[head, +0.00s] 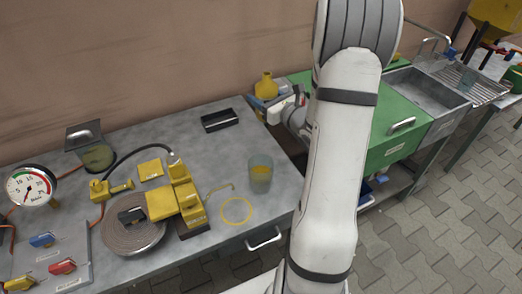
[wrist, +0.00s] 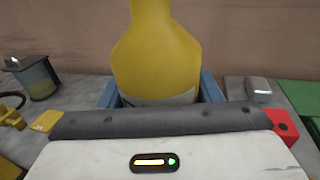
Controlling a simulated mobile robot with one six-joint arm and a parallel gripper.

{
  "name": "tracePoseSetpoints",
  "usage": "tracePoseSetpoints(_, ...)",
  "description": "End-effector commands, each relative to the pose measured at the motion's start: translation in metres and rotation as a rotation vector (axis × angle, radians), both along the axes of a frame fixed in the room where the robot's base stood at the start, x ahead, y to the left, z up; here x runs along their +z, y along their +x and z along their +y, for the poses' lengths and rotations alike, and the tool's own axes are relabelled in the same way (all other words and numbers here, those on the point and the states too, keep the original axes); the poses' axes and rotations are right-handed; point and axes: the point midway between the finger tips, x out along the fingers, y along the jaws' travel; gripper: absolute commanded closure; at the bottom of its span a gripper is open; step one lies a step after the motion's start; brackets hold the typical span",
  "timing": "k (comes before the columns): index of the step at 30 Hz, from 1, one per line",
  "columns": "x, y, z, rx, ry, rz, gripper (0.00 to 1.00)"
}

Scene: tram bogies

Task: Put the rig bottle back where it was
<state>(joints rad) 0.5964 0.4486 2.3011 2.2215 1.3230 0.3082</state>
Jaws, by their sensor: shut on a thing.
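The rig bottle (head: 266,86) is yellow with a narrow neck and stands upright at the back, near the junction of the grey bench and the green cabinet. In the wrist view the bottle (wrist: 155,50) fills the middle, with a pale band low on it and its top cut off. My gripper (wrist: 158,96) is shut on the bottle, with blue jaw parts on both sides. In the head view my gripper (head: 264,101) is partly hidden by my arm. Whether the bottle's base touches a surface is hidden. A thin yellow ring (head: 237,211) lies empty on the bench.
The grey bench (head: 225,150) carries a glass of yellow liquid (head: 260,174), a black tray (head: 219,120), a lidded jar (head: 92,150), a gauge (head: 30,186) and a yellow device (head: 178,198). The green cabinet (head: 392,127) and a sink (head: 432,88) are at right.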

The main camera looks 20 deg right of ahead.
Motion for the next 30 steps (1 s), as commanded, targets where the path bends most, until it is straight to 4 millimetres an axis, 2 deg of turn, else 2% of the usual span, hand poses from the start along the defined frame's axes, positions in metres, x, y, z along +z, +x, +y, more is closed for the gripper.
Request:
tracePoseSetpoints(1, -0.015, 0.0, 0.0, 0.001, -0.001, -0.001, 0.76)
tracePoseSetpoints(3, -0.024, 0.0, 0.001, 0.002, -0.001, -0.001, 0.76)
tracePoseSetpoints(11, -0.043, 0.001, 0.002, 0.005, 0.0, -0.001, 0.76)
tracePoseSetpoints(18, -0.082, 0.001, 0.003, 0.006, 0.003, 0.003, 0.76)
tracePoseSetpoints(26, -0.105, 0.001, 0.003, 0.006, 0.002, 0.002, 0.76)
tracePoseSetpoints(30, -0.126, 0.001, 0.003, 0.006, 0.003, 0.002, 0.76)
